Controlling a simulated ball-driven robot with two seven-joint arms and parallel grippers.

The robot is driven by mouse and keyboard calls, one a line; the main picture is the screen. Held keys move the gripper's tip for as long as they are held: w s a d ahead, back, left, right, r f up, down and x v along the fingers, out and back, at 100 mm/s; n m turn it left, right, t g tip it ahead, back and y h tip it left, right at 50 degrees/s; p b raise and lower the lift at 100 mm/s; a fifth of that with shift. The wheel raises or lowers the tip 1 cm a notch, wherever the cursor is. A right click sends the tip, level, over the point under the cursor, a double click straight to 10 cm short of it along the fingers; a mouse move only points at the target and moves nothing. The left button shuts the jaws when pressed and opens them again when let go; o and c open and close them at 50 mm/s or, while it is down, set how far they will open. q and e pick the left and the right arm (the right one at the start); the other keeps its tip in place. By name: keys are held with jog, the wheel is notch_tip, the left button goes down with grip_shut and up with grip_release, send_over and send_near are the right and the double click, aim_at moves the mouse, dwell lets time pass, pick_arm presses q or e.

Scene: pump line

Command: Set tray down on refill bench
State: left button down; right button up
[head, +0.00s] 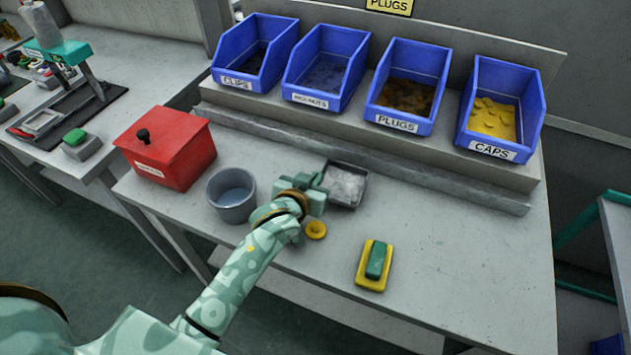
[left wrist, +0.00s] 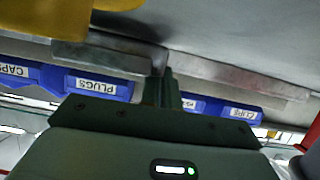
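The tray (head: 362,193) is a small dark metal tray with pale, clear-looking contents. In the head view it is over the middle of the refill bench (head: 455,240), just in front of the low ledge. My left gripper (head: 321,186) is at the tray's left edge. Its fingers are close together in the left wrist view (left wrist: 166,88) and appear shut on the tray's wall, though the contact is partly hidden. I cannot tell whether the tray's underside touches the bench. My right gripper is not in view.
Blue bins (head: 408,84) stand along the back behind the ledge (head: 440,180). A red box (head: 165,150) and a grey round pot (head: 232,193) are left of my gripper. A green block on a yellow base (head: 362,277) is front right; the right bench is clear.

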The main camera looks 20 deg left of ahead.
pick_arm(q)
jog(key=shift+r, duration=0.2)
jog(key=shift+f, duration=0.15)
jog(key=shift+s+f, duration=0.25)
jog(key=shift+f, duration=0.3)
jog(key=c, duration=1.6)
grip_release()
jog(key=shift+s+f, duration=0.1)
jog(key=shift+f, duration=0.1)
jog(key=shift+c, duration=0.2)
jog(key=shift+r, duration=0.5)
jog(key=p+v, duration=0.1)
jog(key=v, duration=0.3)
jog(key=p+v, duration=0.1)
jog(key=v, duration=0.3)
jog(key=p+v, duration=0.2)
jog(key=v, duration=0.2)
jog(key=shift+w+r, duration=0.2)
jog(key=shift+r, duration=0.15)
